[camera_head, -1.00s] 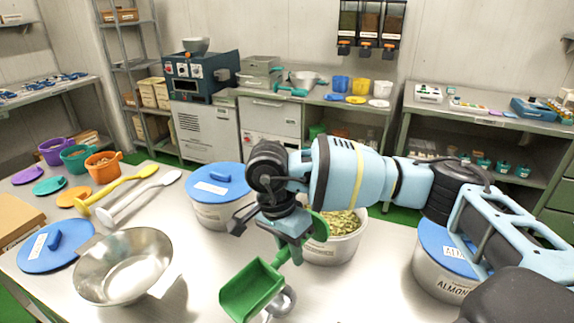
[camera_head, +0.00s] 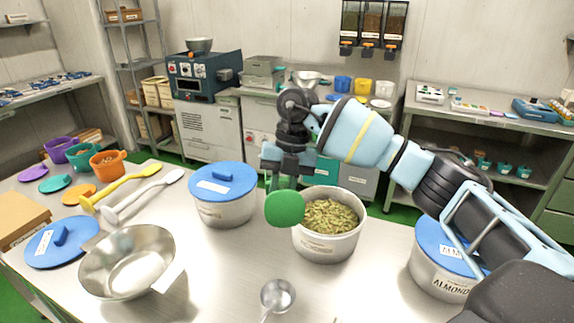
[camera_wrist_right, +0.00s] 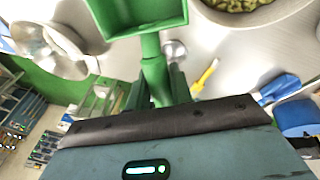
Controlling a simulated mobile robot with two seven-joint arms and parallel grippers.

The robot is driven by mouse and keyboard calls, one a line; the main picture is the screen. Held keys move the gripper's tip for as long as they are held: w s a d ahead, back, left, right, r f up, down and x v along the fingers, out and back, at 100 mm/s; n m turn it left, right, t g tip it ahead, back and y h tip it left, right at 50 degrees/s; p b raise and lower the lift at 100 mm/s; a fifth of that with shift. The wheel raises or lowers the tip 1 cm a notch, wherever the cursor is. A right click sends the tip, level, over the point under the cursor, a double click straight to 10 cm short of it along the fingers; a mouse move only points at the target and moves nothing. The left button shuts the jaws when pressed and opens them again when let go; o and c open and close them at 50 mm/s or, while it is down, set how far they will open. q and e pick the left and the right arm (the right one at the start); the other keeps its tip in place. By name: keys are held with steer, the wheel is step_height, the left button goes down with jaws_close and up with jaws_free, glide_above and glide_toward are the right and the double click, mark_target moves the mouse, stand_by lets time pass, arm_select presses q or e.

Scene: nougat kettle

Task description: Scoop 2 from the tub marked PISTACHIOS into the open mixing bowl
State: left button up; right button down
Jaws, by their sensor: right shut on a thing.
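My right gripper (camera_head: 287,172) is shut on the handle of a green scoop (camera_head: 285,208), held above the table at the left rim of an open tub. The scoop's back hides its inside in the head view. In the right wrist view the scoop's green tray (camera_wrist_right: 140,14) shows bare inside where visible. The open tub (camera_head: 325,247) holds greenish nuts (camera_head: 330,215); its front label is too small to read. The steel mixing bowl (camera_head: 125,262) stands open at the left front and looks empty. My left gripper is not in view.
A blue-lidded tub (camera_head: 222,195) stands left of the open tub. A tub marked ALMONDS (camera_head: 437,272) stands right, below my arm. A small metal scoop (camera_head: 277,297) lies in front. A blue lid (camera_head: 55,243), spoons (camera_head: 125,187) and coloured cups (camera_head: 107,162) are at left.

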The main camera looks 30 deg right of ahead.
mark_target(281, 183)
steer(key=m, duration=0.2)
steer(key=w+d+r+m+t, duration=0.1)
steer(key=m, duration=0.2)
steer(key=w+r+m+t, duration=0.1)
steer(key=m, duration=0.2)
steer(key=shift+w+d+r+y, duration=0.1)
steer(key=shift+d+r+y, duration=0.2)
steer(key=shift+y, duration=0.1)
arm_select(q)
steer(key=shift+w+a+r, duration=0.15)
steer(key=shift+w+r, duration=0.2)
arm_select(e)
steer(key=m, duration=0.2)
steer(key=w+d+r+m+t, duration=0.1)
steer(key=m, duration=0.1)
steer(key=m+t, duration=0.1)
steer(key=m, duration=0.2)
steer(key=shift+w+d+r+h, duration=0.2)
steer(key=shift+w+r+h, duration=0.1)
